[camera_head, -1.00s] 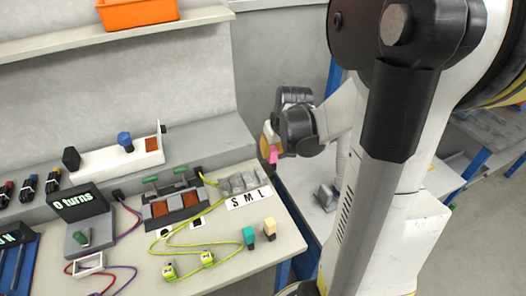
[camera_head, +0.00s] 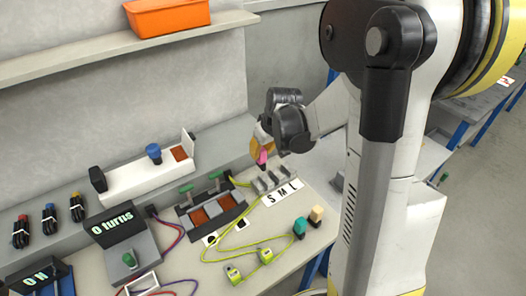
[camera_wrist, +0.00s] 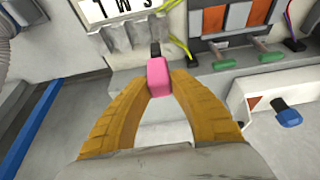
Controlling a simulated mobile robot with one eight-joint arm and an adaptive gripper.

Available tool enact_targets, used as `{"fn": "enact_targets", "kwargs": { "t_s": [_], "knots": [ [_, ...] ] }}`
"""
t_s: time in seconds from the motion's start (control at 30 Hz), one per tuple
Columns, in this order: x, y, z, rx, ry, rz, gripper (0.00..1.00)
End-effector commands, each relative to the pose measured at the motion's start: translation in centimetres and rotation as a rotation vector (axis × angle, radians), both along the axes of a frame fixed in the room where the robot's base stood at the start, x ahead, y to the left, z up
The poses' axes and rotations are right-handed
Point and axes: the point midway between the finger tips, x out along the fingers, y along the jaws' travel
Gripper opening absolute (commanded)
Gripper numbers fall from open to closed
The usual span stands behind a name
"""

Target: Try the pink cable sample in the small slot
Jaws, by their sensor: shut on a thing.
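My gripper (camera_head: 263,148) is shut on the pink cable sample (camera_head: 262,158). In the wrist view the pink sample (camera_wrist: 158,76) sits between the two yellow fingers, with a black tip (camera_wrist: 155,48) pointing away from them. The grey slotted block (camera_head: 274,181) stands on the bench behind the S M L label (camera_head: 283,192). The sample is over or close to the block's S end, the left end in the head view. In the wrist view the black tip overlaps the right end of the block (camera_wrist: 125,38). I cannot tell whether they touch.
A teal sample (camera_head: 300,227) and a beige sample (camera_head: 316,214) stand in front of the label. A yellow-green cable (camera_head: 232,250) curves over the bench. A device with green handles (camera_head: 210,209) is left of the block. An orange bin (camera_head: 167,16) sits on the shelf.

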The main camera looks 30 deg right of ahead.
Motion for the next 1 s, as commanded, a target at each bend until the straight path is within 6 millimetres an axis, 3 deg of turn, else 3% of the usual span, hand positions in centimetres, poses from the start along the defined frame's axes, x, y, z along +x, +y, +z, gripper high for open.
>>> {"fn": "enact_targets", "kwargs": {
  "t_s": [0.27,0.8,1.0],
  "knots": [
    [0.0,0.0,-0.5,0.0,0.0,0.0,0.0],
    [0.0,0.0,-5.4,0.0,0.0,-0.001,0.0],
    [0.0,0.0,-5.9,-0.001,0.0,-0.001,0.0]
  ]
}}
